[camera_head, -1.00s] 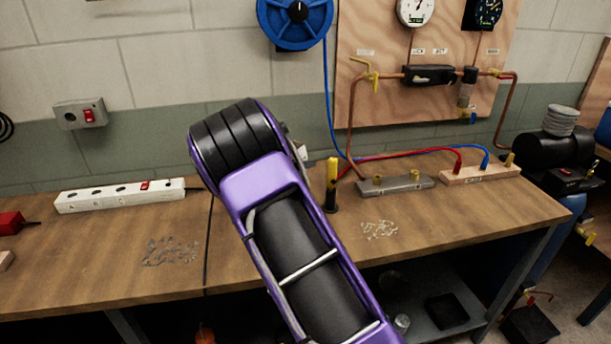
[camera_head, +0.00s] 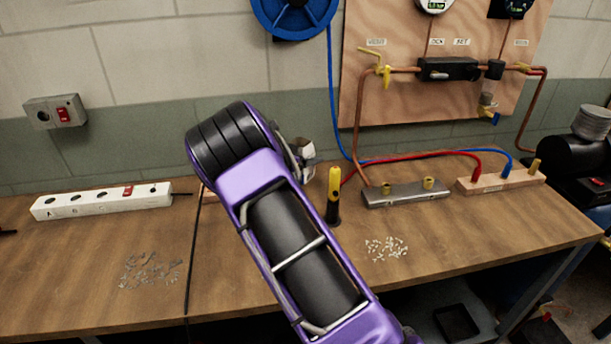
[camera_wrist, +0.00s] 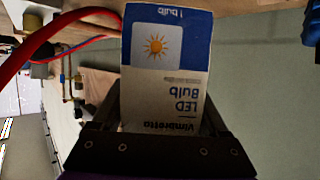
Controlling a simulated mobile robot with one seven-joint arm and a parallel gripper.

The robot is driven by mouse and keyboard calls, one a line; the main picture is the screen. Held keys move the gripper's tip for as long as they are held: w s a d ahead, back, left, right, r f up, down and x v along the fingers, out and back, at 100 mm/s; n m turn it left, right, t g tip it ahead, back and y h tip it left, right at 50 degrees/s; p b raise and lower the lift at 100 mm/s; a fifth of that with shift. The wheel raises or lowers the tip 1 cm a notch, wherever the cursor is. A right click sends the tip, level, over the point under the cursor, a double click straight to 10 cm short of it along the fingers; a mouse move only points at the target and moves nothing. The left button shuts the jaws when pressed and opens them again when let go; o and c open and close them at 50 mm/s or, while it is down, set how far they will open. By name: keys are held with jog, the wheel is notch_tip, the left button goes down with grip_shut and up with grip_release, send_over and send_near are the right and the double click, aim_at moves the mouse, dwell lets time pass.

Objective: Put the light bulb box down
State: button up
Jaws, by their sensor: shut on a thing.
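The light bulb box (camera_wrist: 166,62) is blue and white with a sun picture and "LED Bulb" print, which reads upside down in the wrist view. My gripper (camera_wrist: 160,125) is shut on it, with a dark finger on each side of the box's near end. In the head view, my purple and black arm reaches over the wooden workbench (camera_head: 240,250) and covers most of the gripper. A small pale part shows past the wrist there, but I cannot tell whether it is the box. Whether the box touches the bench is hidden.
A yellow-and-black upright tool (camera_head: 333,195) stands just right of my wrist. A metal manifold (camera_head: 405,192) and a wooden hose block (camera_head: 500,180) are farther right. A white power strip (camera_head: 103,200) lies at left. Small scraps (camera_head: 386,248) lie in front; bare bench lies between.

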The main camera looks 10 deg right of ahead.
aim_at(306, 171)
jog(key=shift+f, duration=2.6)
jog(key=shift+f, duration=0.1)
jog(key=shift+f+b, duration=0.15)
jog(key=shift+b, duration=0.15)
jog(key=o, duration=1.2)
jog(key=shift+o, duration=0.2)
jog(key=shift+r, duration=0.25)
jog(key=shift+s+a+r, duration=0.1)
jog(key=shift+s+a, duration=0.05)
jog(key=shift+a, duration=0.05)
jog(key=v, duration=1.1)
jog(key=shift+s+p, duration=0.25)
jog(key=shift+p, duration=0.05)
jog(key=shift+a, duration=0.2)
